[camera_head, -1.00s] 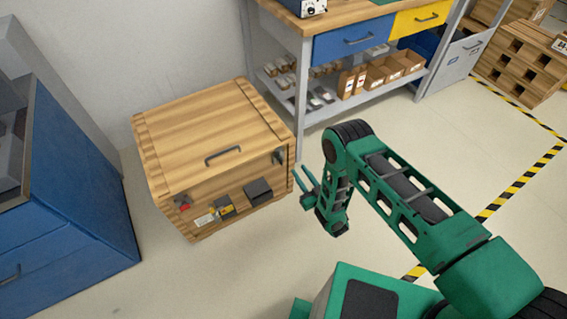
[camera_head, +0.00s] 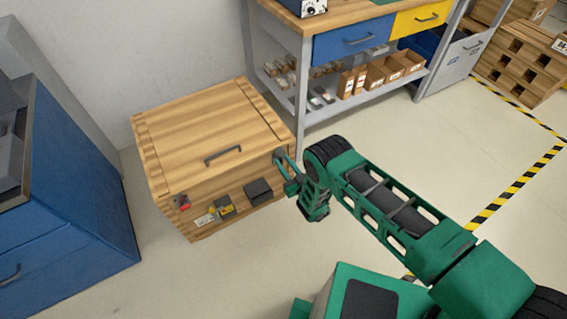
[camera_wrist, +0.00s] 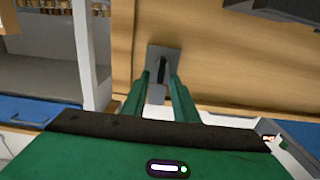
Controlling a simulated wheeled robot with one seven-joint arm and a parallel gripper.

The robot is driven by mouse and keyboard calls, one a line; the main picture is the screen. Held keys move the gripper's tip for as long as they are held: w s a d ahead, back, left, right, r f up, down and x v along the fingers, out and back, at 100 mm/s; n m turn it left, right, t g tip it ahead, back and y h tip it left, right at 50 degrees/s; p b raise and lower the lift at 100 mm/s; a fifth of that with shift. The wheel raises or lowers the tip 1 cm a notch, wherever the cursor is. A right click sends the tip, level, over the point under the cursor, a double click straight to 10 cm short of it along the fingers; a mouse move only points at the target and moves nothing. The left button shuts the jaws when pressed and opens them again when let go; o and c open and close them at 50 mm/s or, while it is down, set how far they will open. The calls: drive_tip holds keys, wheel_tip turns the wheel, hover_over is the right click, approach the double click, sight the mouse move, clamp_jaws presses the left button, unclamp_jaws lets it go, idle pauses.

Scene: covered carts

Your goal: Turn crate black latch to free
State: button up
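The wooden crate (camera_head: 205,125) stands on the floor with its lid down, and a dark bar handle (camera_head: 222,155) is near the lid's front edge. The black latch (camera_wrist: 162,69) is a slim dark tab on a grey plate at the crate's front right, seen in the wrist view. My gripper (camera_head: 283,162) is at that corner and largely hides the latch in the head view. In the wrist view my gripper (camera_wrist: 160,80) has its fingers apart, one on each side of the latch, with gaps showing. Contact cannot be told.
A red latch (camera_head: 183,203) sits at the crate's front left. A black box (camera_head: 258,191) and a yellow-black part (camera_head: 225,206) are on its front. A blue cabinet (camera_head: 75,190) stands left, and a workbench (camera_head: 360,45) stands behind.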

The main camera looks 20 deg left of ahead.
drive_tip(key=shift+w+a, duration=0.15)
clamp_jaws()
drive_tip(key=shift+a, duration=0.15)
